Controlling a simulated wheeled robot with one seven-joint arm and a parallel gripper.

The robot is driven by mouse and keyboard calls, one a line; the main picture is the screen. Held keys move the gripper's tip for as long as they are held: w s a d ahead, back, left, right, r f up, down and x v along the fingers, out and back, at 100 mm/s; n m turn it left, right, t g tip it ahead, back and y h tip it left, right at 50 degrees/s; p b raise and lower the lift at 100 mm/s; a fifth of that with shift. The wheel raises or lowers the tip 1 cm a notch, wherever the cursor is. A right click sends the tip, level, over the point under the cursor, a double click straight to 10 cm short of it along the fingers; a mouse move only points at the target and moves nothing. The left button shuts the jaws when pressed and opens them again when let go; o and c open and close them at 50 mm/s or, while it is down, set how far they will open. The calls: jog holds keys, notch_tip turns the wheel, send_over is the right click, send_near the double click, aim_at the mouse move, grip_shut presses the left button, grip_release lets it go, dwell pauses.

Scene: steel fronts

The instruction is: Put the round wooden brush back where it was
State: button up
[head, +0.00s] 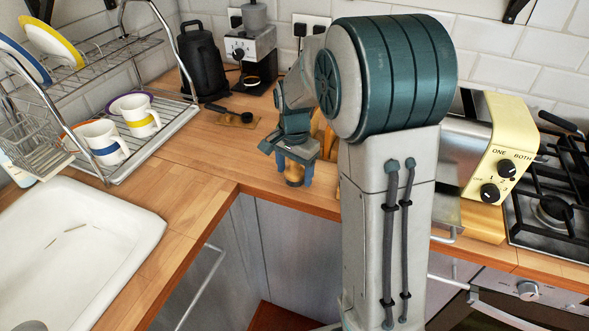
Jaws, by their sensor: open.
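A round wooden thing (294,175), which looks like the brush, stands on the wooden counter near the inner corner's front edge. My gripper (294,172) is above and around it, with one blue-grey finger on each side. The fingers are open. Whether either finger touches the brush is too small to tell. The upper part of the brush is hidden by my gripper, and my arm hides the counter to its right.
A coffee grinder (252,55), a black kettle (201,62) and a small wooden board (247,123) with a black-handled tool stand behind left. A dish rack (160,125) with mugs and a sink (80,235) are left. A cream toaster (503,145) and hob (550,208) are right.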

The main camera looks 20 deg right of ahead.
notch_tip(320, 180, up, 12)
jog(key=shift+f, duration=0.25)
jog(key=shift+r, duration=0.3)
jog(key=shift+s+r, duration=0.15)
jog(key=shift+s, duration=0.25)
jog(key=s+f+n+t, duration=0.2)
jog(key=s+f+n, duration=0.2)
jog(key=s+n, duration=0.6)
jog(key=s, duration=0.9)
jog(key=shift+s+f+t, duration=0.15)
jog(key=shift+s+t, duration=0.25)
jog(key=shift+d, duration=0.15)
